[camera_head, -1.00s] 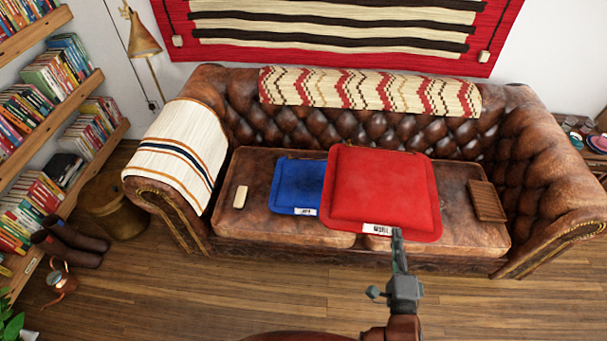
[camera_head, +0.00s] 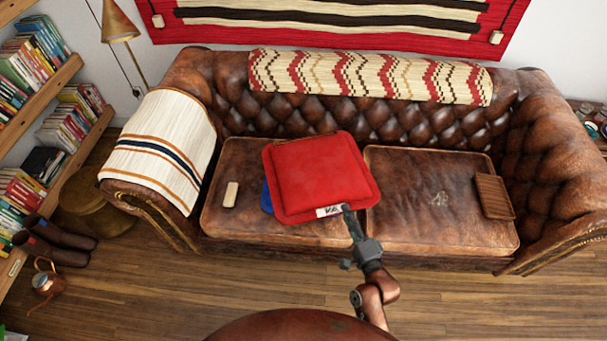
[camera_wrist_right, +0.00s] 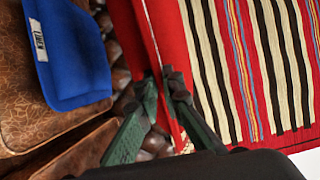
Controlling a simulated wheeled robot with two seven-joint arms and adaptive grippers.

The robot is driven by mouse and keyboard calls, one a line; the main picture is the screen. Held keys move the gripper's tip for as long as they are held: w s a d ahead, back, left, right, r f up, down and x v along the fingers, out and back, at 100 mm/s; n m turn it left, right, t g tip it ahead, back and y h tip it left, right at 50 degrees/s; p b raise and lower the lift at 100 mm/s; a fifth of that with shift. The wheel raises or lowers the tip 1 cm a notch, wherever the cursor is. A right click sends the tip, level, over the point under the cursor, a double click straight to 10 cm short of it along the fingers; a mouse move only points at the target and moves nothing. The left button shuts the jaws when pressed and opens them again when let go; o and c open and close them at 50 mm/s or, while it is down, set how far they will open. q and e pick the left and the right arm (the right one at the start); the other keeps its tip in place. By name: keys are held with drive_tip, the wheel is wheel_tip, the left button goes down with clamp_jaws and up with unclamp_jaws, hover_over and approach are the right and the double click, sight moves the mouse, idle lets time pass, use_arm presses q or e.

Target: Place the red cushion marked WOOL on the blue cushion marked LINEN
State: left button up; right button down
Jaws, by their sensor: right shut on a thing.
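The red cushion (camera_head: 320,178) is held at its near edge, beside its white label, by my right gripper (camera_head: 348,209). In the head view it covers nearly all of the blue cushion (camera_head: 266,199), leaving a sliver at the left. In the right wrist view the blue cushion (camera_wrist_right: 75,55) lies on the brown seat with its LINEN label showing, apart from the red cushion (camera_wrist_right: 157,35). The red cushion hangs over it with a gap. The right fingers (camera_wrist_right: 160,84) are closed on the red edge. My left gripper is out of view.
A pale small block (camera_head: 231,194) lies left of the cushions, and a brown ribbed item (camera_head: 494,196) lies at the far right. A striped throw (camera_head: 165,145) covers the left arm.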

drive_tip(key=a+f, duration=0.1)
drive_tip(key=w+a+f+y, duration=0.1)
drive_tip(key=shift+w+a+f+n, duration=0.15)
drive_tip(key=shift+f+n, duration=0.15)
drive_tip(key=shift+w+a+f+b, duration=0.15)
drive_tip(key=shift+w+b, duration=0.05)
drive_tip(key=shift+b, duration=0.15)
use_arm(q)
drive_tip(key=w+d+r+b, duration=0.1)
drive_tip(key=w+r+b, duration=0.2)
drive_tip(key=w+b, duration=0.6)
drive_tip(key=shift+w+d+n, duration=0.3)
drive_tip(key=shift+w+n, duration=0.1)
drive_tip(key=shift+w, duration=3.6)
use_arm(e)
drive_tip(key=w+a+f, duration=0.2)
drive_tip(key=w+f, duration=1)
drive_tip(key=w, duration=0.1)
drive_tip(key=shift+w+a+f, duration=0.2)
drive_tip(key=shift+a+f, duration=0.15)
drive_tip(key=shift+f, duration=0.05)
use_arm(q)
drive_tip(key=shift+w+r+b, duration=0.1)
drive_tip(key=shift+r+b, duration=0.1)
drive_tip(key=shift+b, duration=0.1)
use_arm(e)
drive_tip(key=shift+f, duration=0.1)
